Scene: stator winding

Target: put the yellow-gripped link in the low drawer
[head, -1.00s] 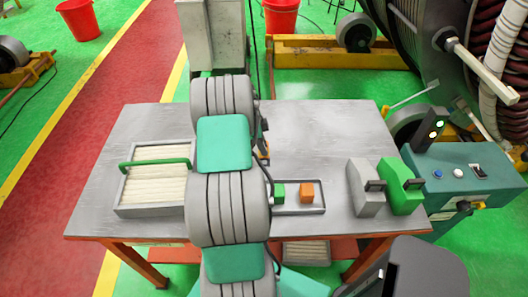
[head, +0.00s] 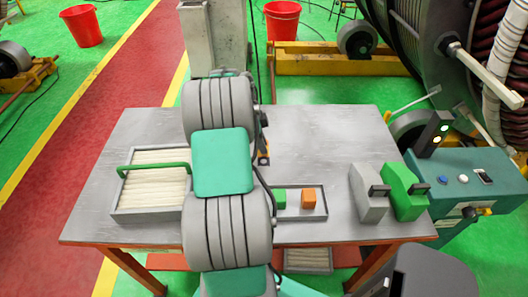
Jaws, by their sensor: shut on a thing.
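My arm comes up from the bottom of the head view and hides most of my gripper (head: 262,146). Only a dark edge of it shows just right of the arm, over the middle of the table. A small yellow-orange and dark piece (head: 263,160) shows at its end, and I take it for the yellow-gripped link. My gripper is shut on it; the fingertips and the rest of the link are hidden. A low drawer (head: 307,268) with pale strips shows partly under the table's front edge, below the tabletop.
On the grey table (head: 330,130) stand a strip-filled tray with a green handle (head: 155,168), a shallow tray (head: 318,213) with a green and an orange block (head: 308,198), and grey and green blocks (head: 404,190) at right.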

